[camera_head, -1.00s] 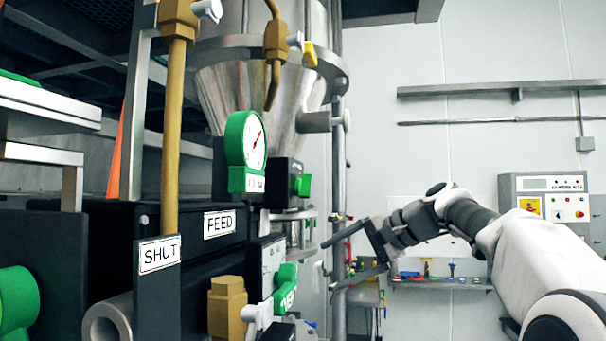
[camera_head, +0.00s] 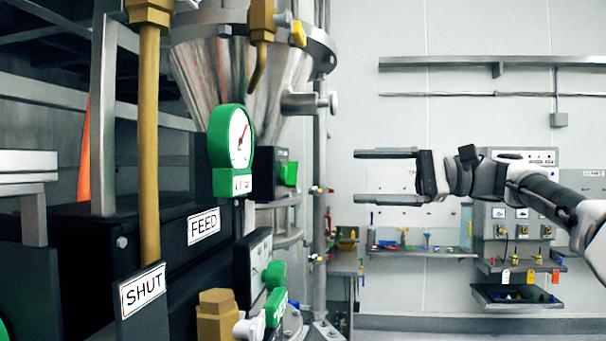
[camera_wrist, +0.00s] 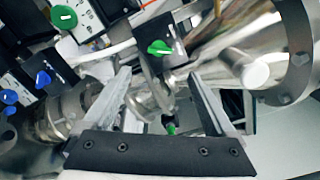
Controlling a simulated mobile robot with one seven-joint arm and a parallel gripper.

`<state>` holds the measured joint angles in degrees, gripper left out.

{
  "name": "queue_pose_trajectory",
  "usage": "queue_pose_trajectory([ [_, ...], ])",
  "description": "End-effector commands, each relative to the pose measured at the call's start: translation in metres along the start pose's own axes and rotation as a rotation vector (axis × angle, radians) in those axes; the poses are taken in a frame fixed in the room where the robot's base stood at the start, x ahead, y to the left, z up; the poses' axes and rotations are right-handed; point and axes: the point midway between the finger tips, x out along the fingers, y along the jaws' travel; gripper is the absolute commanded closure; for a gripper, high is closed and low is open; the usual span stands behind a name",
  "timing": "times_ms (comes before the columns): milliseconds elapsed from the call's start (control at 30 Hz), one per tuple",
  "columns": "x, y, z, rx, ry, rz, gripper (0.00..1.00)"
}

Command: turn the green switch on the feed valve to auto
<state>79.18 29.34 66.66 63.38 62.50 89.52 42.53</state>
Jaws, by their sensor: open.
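A black box carries a white FEED label (camera_head: 203,226). Beside it, a dark panel has a green knob (camera_head: 274,274), with a green lettered handle (camera_head: 276,307) below it. A small black box behind the gauge carries another green knob (camera_head: 290,173). I cannot tell which one is the feed valve switch, and no auto mark is readable. My gripper (camera_head: 358,176) is open and empty, right of these boxes, fingers pointing left, touching nothing. In the wrist view, a green knob (camera_wrist: 160,47) on a black box lies beyond the fingertips (camera_wrist: 160,76); another green knob (camera_wrist: 63,17) is upper left.
A green-rimmed gauge (camera_head: 238,140), a brass pipe (camera_head: 149,130) and a SHUT label (camera_head: 143,290) stand at the left. A steel hopper (camera_head: 200,70) is behind. Blue knobs (camera_wrist: 43,79) show in the wrist view. The space around my gripper is clear.

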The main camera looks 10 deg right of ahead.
Motion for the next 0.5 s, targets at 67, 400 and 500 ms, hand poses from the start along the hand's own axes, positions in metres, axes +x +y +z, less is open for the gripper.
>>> queue_pose_trajectory([
  [67,0.019,-0.001,0.001,0.002,-0.001,0.003,0.09],
  [400,0.089,-0.001,0.001,0.002,0.000,0.002,0.09],
  [500,0.102,-0.001,0.000,0.001,0.000,0.001,0.09],
])
